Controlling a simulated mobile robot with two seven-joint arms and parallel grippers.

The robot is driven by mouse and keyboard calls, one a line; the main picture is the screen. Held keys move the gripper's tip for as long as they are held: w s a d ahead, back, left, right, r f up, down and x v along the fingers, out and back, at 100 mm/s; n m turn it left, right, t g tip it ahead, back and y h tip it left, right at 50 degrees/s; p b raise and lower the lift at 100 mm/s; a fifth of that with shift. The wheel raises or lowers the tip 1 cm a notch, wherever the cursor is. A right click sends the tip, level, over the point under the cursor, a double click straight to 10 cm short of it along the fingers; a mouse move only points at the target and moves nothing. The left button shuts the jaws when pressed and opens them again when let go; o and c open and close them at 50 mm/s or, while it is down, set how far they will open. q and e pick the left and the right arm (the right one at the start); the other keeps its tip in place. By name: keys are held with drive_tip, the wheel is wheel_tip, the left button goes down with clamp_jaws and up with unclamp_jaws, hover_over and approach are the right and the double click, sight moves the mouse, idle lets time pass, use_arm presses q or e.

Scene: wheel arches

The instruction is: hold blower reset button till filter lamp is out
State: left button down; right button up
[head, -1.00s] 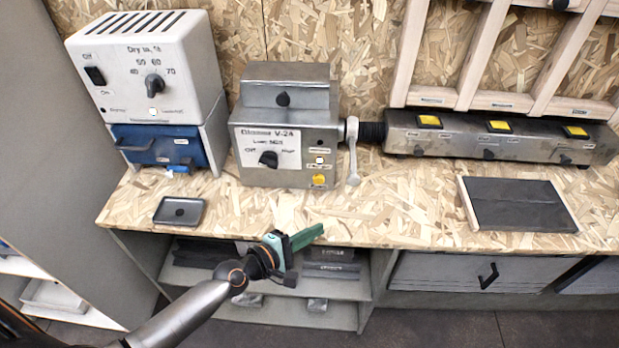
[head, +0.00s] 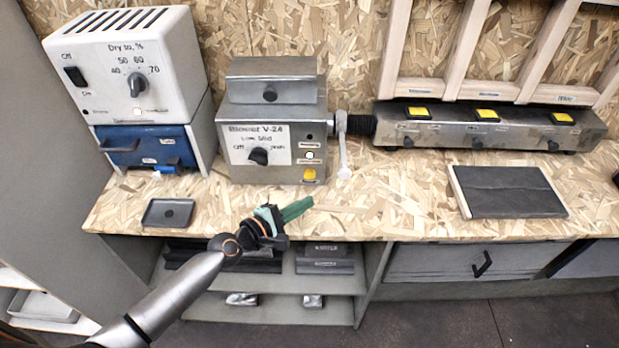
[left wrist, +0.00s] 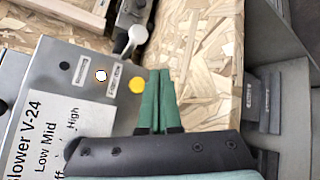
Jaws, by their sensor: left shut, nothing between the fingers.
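The blower (head: 270,140), a grey metal box labelled "Blower V-24", stands on the bench. Its yellow button (head: 309,175) is low on the right of its front, and shows in the left wrist view (left wrist: 137,85). Just above the button a small lamp (head: 310,155) glows white; it also glows in the left wrist view (left wrist: 101,76). A dark round spot sits above the lamp. My left gripper (head: 308,203), with green fingers, is shut and empty, in front of and below the button, apart from it. In the left wrist view the fingertips (left wrist: 160,72) are right of the button. My right gripper is not in view.
A white dryer (head: 135,65) with a blue drawer stands left of the blower. A small dark tray (head: 168,212) lies at the bench's front left. A lever (head: 343,150) hangs beside the blower's right side. A dark pad (head: 508,190) lies at right.

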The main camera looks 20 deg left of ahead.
sight(314, 178)
use_arm(q)
drive_tip(key=shift+w+a+b, duration=0.25)
drive_tip(key=shift+w+b, duration=0.05)
drive_tip(key=shift+w, duration=0.5)
drive_tip(key=shift+w+a+b, duration=0.2)
drive_tip(key=shift+w+b, duration=0.05)
drive_tip(key=shift+w, duration=0.55)
drive_tip(key=shift+w+a+b, duration=0.25)
drive_tip(key=shift+w+b, duration=0.05)
drive_tip(key=shift+w, duration=0.5)
drive_tip(key=shift+w, duration=0.1)
drive_tip(key=shift+w+a, duration=0.1)
drive_tip(key=shift+w, duration=0.15)
drive_tip(key=shift+w+a+b, duration=0.15)
drive_tip(key=shift+w+b, duration=0.35)
idle(0.7)
drive_tip(key=shift+s, duration=0.1)
idle(1.0)
drive_tip(key=shift+s+d+p, duration=0.25)
drive_tip(key=shift+s+p, duration=0.25)
drive_tip(key=shift+s, duration=0.3)
